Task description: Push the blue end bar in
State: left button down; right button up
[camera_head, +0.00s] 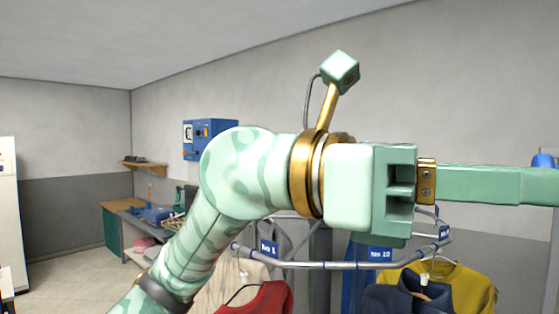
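My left gripper (530,186) reaches in from the lower left and points right across the middle of the view. One long green finger shows, running to the right edge. The other finger cannot be made out, so I cannot tell whether the gripper is open or shut. A small blue piece (545,160) with a pale part shows at the right edge, just above the finger's end. It may be the blue end bar, mostly cut off by the frame. I cannot tell whether the finger touches it. My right gripper is not in view.
A curved metal garment rail (340,266) with blue number tags passes below my gripper. A red garment (265,298), a yellow garment (470,285) and a dark jacket (405,297) hang there. A blue wall box (210,138), a wooden shelf (145,166) and a cluttered counter stand at left.

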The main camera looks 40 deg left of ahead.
pick_arm(q)
jog(key=d, duration=0.4)
jog(key=shift+s+d+b, duration=0.1)
jog(key=shift+s+b, duration=0.05)
jog(key=shift+b, duration=0.25)
jog(key=shift+f, duration=0.1)
